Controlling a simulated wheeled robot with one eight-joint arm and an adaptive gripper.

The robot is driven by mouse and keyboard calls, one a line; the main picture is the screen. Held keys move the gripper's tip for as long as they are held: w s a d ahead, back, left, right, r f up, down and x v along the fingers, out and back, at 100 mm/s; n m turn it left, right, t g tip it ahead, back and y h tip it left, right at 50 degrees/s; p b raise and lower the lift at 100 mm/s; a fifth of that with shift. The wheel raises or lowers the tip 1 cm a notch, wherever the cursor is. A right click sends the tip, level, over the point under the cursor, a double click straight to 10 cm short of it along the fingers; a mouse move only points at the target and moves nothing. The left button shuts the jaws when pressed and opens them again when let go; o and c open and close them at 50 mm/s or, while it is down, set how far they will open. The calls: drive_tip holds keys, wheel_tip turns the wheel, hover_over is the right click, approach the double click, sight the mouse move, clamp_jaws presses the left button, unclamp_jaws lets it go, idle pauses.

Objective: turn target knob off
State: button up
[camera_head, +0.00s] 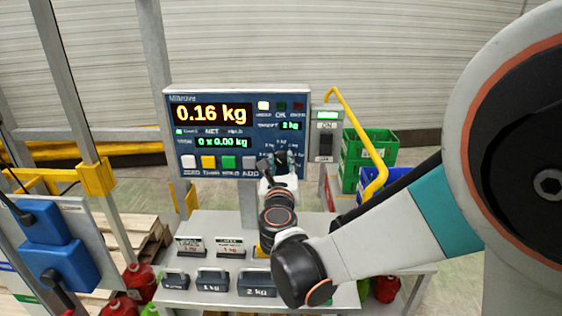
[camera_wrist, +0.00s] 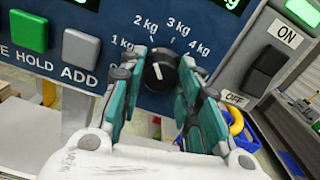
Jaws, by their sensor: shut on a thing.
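The target knob (camera_wrist: 161,70) is a round black dial with a white pointer mark, on the blue front of a scale display panel (camera_head: 218,153). In the wrist view the mark points up and slightly left, roughly toward the 2 kg label. Labels from 1 kg to 4 kg fan over it; the area to its lower left is partly covered by a finger. My gripper (camera_wrist: 158,88) has its teal fingers shut on the knob, one on each side. In the head view my gripper (camera_head: 280,160) covers the knob. The target readout (camera_head: 291,126) shows 2 kg.
A rocker switch (camera_head: 326,146) marked ON and OFF stands right of the panel, near a yellow bent rail (camera_head: 372,150). Several push buttons (camera_head: 228,162) lie left of the knob. Weights (camera_head: 212,281) and small signs stand on the table below. Green crates (camera_head: 371,150) are behind.

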drive_tip(key=shift+n, duration=0.5)
drive_tip(key=n, duration=0.2)
drive_tip(key=shift+n+b, duration=0.35)
drive_tip(key=shift+n, duration=0.05)
drive_tip(key=n, duration=0.4)
drive_tip(key=shift+n, duration=0.3)
drive_tip(key=n, duration=0.3)
drive_tip(key=shift+r+n+b, duration=0.1)
drive_tip(key=shift+n+b, duration=0.2)
drive_tip(key=shift+b, duration=0.1)
drive_tip(key=shift+w+n, duration=0.1)
drive_tip(key=shift+n, duration=1.8)
drive_tip(key=shift+r, duration=0.1)
drive_tip(key=o, duration=1.1)
drive_tip(key=shift+c, duration=0.2)
